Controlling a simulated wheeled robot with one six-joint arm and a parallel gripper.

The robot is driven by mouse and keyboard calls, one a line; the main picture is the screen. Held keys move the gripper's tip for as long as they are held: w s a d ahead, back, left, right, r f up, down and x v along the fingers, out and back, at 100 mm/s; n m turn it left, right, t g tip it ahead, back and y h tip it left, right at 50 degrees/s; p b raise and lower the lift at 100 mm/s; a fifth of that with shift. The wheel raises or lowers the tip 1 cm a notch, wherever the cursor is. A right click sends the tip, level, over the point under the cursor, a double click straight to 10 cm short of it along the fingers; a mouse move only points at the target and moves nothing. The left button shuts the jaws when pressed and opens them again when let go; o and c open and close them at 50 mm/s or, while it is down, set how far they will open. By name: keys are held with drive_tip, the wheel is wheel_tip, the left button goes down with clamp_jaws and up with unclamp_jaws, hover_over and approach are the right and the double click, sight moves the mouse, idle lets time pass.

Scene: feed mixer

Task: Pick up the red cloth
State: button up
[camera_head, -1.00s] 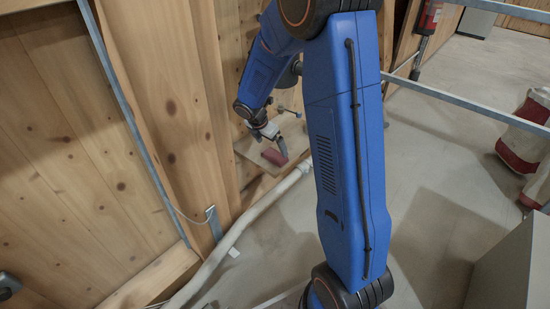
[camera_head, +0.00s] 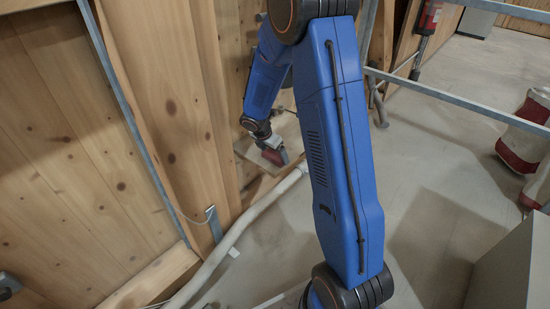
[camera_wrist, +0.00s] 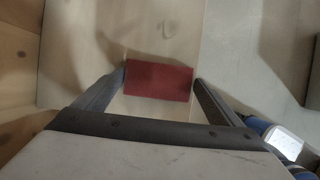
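The red cloth (camera_wrist: 160,82) is a small dark-red block-like bundle. In the wrist view it lies between my two fingertips, over a pale board (camera_wrist: 75,75). My gripper (camera_wrist: 160,77) is apart-fingered around it, with the left tip close against its left end and a thin gap at the right. I see no clear grip on it. In the head view my gripper (camera_head: 274,150) is low over the board (camera_head: 248,152), and the cloth (camera_head: 280,157) shows partly at its tip. The fingers partly hide the cloth there.
A wooden wall (camera_head: 95,130) and post stand close left of the board. A pale pipe (camera_head: 258,212) runs along the floor below it. A metal rail (camera_head: 460,100) crosses at the right. Red-and-white sacks (camera_head: 525,145) and a grey box (camera_head: 510,265) stand farther right. Open floor lies between.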

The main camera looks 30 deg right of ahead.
sight(273, 156)
drive_tip(key=c, duration=0.6)
drive_tip(key=shift+r, duration=0.15)
wheel_tip(273, 156, up, 10)
drive_tip(key=shift+f, duration=0.1)
drive_tip(key=o, duration=0.3)
drive_tip(key=shift+c, duration=0.5)
drive_tip(key=shift+w+f, duration=0.1)
